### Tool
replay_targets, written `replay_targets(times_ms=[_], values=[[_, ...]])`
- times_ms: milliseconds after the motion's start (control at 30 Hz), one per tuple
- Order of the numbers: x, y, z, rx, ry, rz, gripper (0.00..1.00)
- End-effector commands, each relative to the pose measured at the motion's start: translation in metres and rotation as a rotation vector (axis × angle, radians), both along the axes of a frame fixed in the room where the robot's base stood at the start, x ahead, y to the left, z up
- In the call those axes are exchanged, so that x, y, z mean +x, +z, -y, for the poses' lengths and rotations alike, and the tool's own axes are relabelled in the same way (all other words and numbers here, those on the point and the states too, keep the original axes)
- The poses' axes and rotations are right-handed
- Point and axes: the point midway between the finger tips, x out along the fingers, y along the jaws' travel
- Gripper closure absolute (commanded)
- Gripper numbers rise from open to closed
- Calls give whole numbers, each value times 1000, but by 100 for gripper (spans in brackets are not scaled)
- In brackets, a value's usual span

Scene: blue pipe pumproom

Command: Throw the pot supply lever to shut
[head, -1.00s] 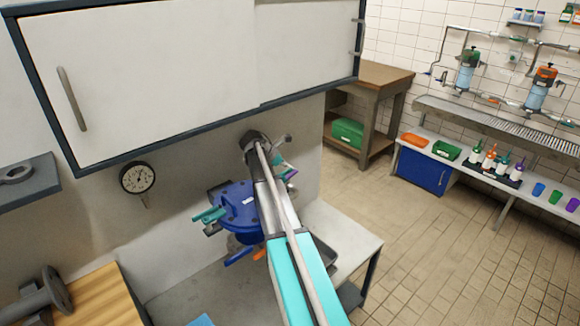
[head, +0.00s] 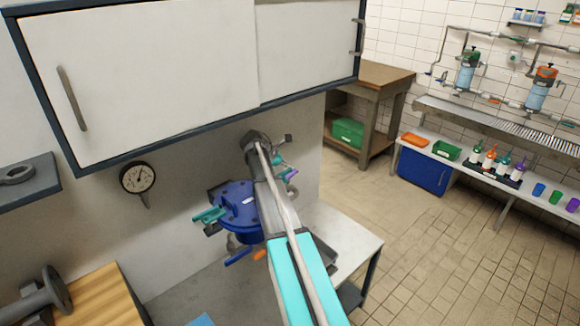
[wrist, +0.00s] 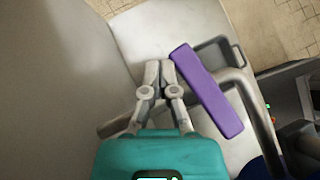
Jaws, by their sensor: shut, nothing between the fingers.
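A purple lever handle (wrist: 207,92) lies aslant in the wrist view, just right of my gripper (wrist: 159,68). My gripper's grey fingers are together and empty. Their tips are beside the handle's upper part, and a touch cannot be made out. In the head view the purple handle (head: 291,174) shows small, right of my arm, by a teal part of my gripper (head: 278,161). A blue pot-like body (head: 240,207) stands left of my arm, with a teal handle (head: 208,215) at its left and a blue handle (head: 238,256) below. No label shows which lever is the pot supply.
A white cabinet (head: 140,80) overhangs the work area. A round gauge (head: 137,178) is on the wall below it. A grey pipe (wrist: 245,90) runs beside the purple handle. The pale bench top (head: 345,238) is clear at right, with open floor beyond.

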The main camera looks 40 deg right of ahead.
Motion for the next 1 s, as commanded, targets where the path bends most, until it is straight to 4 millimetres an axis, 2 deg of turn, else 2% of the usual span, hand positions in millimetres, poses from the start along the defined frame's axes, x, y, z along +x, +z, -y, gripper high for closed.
replay_targets(times_ms=[800,1000], values=[[0,0,0,0,-1,0,100],[0,11,0,0,-1,-1,100]])
